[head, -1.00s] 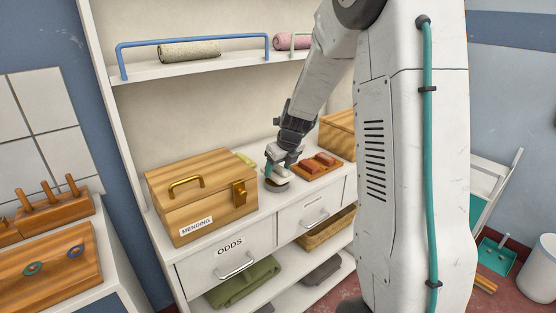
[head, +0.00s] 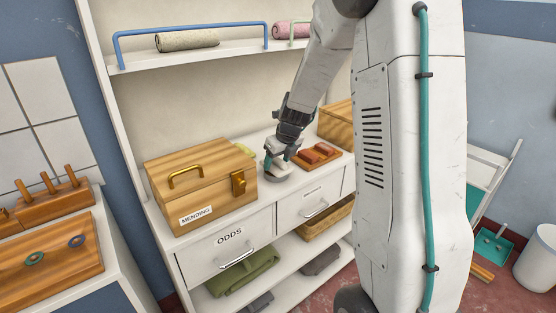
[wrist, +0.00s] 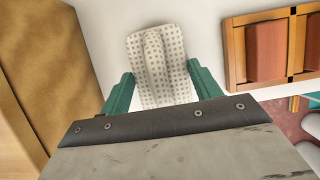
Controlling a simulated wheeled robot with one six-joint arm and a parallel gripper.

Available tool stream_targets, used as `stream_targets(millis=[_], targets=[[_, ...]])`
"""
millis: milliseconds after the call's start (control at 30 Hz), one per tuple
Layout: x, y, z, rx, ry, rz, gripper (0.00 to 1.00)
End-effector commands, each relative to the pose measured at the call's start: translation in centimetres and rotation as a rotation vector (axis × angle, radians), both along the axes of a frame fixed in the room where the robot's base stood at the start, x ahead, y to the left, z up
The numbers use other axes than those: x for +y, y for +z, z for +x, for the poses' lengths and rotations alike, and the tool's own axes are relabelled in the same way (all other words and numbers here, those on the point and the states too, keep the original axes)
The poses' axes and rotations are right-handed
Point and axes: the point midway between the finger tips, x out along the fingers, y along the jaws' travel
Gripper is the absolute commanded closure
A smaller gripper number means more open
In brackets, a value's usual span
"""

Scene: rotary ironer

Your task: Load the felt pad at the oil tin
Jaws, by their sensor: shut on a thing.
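A pale, dotted pad with a raised ridge, seemingly the felt pad (wrist: 150,45), lies between the teal fingers of my gripper (wrist: 160,85) in the wrist view. My gripper is shut on it. In the head view my gripper (head: 277,163) points down at the cabinet top, beside the mending box. A low, round grey thing (head: 276,178), perhaps the oil tin, shows right under the fingers. The gripper hides most of it, and I cannot tell whether the pad touches it. In the wrist view no tin shows past the pad.
The wooden mending box (head: 200,185) stands close on the left. A wooden tray (head: 316,157) with reddish blocks is close on the right, with another wooden box (head: 336,126) behind. A shelf (head: 190,52) with rolled cloths hangs above. The ODDS drawer (head: 230,250) is shut below.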

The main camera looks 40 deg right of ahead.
Motion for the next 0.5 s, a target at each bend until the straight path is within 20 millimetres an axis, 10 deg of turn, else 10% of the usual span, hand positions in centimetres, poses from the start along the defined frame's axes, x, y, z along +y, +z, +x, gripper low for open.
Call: stream_targets(millis=[500], targets=[[0.01, -0.62, 0.0, 0.0, -0.001, 0.001, 0.55]])
